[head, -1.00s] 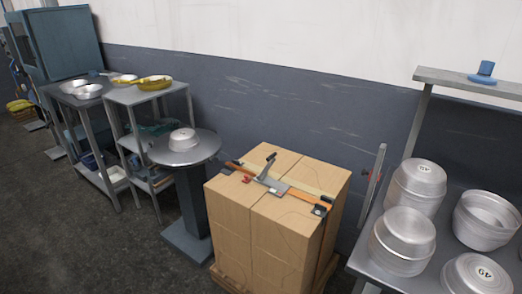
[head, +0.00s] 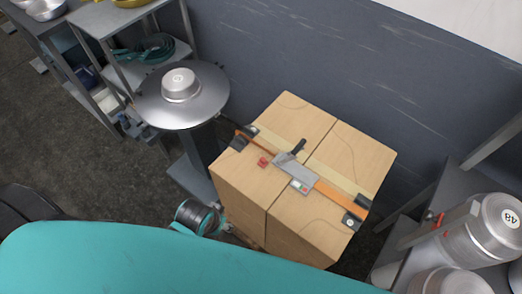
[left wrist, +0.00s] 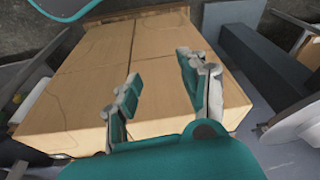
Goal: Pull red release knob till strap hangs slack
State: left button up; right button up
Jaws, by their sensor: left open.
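The red release knob (head: 263,161) sits on top of the cardboard boxes (head: 268,189), left of a grey metal buckle (head: 294,172) with a dark lever. The orange strap (head: 335,195) runs across the box tops through the buckle and lies flat. In the left wrist view my left gripper (left wrist: 160,72) is open and empty, its two teal-padded fingers spread in front of the boxes' cardboard face (left wrist: 78,85). The knob and strap do not show there. My right gripper is not in view.
My teal arm covers the bottom of the head view. A round metal pedestal (head: 210,105) with an upturned pan (head: 180,84) stands left of the boxes. The wall is close behind.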

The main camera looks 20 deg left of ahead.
pick_arm(q)
notch_tip(320, 180, up, 8)
jog(key=f+p, duration=0.1)
notch_tip(320, 180, up, 11)
jog(key=m+h+p, duration=0.2)
jog(key=m+h, duration=0.1)
jog(key=m, duration=0.3)
send_over(262, 159)
jog(key=s+a, duration=0.5)
jog(key=x, duration=1.7)
jog(key=shift+w+p, duration=0.1)
jog(key=shift+p, duration=0.25)
jog(key=shift+m, duration=0.3)
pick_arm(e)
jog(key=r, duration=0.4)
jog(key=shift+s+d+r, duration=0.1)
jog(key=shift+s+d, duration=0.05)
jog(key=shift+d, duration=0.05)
pick_arm(q)
grip_shut()
